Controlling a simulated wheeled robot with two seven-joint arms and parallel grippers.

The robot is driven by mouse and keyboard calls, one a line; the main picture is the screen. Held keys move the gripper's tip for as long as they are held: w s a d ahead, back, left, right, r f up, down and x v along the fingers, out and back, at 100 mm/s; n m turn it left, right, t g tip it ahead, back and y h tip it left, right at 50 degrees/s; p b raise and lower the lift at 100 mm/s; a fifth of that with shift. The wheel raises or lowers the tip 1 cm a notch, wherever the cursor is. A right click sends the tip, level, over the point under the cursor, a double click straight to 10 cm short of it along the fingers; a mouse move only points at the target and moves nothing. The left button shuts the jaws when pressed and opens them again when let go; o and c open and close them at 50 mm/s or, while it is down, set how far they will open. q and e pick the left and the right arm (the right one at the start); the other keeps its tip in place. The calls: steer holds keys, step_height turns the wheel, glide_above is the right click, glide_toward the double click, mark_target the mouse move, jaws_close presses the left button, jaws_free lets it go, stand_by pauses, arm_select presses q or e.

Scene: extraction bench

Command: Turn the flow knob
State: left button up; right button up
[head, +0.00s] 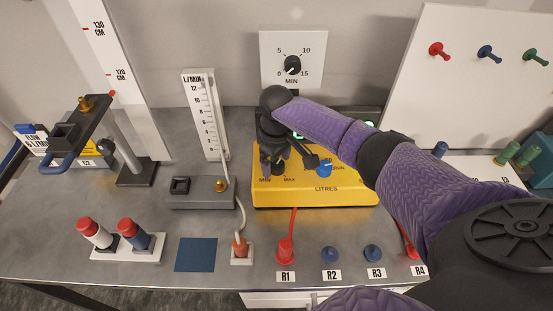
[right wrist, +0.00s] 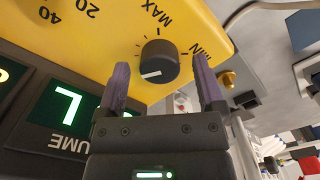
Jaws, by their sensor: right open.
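A dark round knob (right wrist: 158,62) with a white pointer mark sits on the yellow box (head: 350,192), by the MIN and MAX lettering. In the right wrist view its mark points to the lower left, away from that lettering. My right gripper (right wrist: 161,64) is open, with its purple fingertips on either side of the knob and a gap showing at each side. Whether the fingers reach down beside the knob cannot be told. In the head view my wrist and gripper partly cover this knob (head: 278,166). No label reading "flow" shows beside it. My left gripper is not in view.
A blue knob (head: 324,168) is close to the right of my gripper on the same box. A flowmeter (head: 205,115) with a brass knob (head: 220,185) stands to the left. A red plug (head: 285,250) with a cable is in front. A timer dial (head: 292,65) is behind.

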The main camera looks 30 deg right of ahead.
mark_target(276, 163)
step_height(276, 163, up, 10)
steer(key=p, duration=0.2)
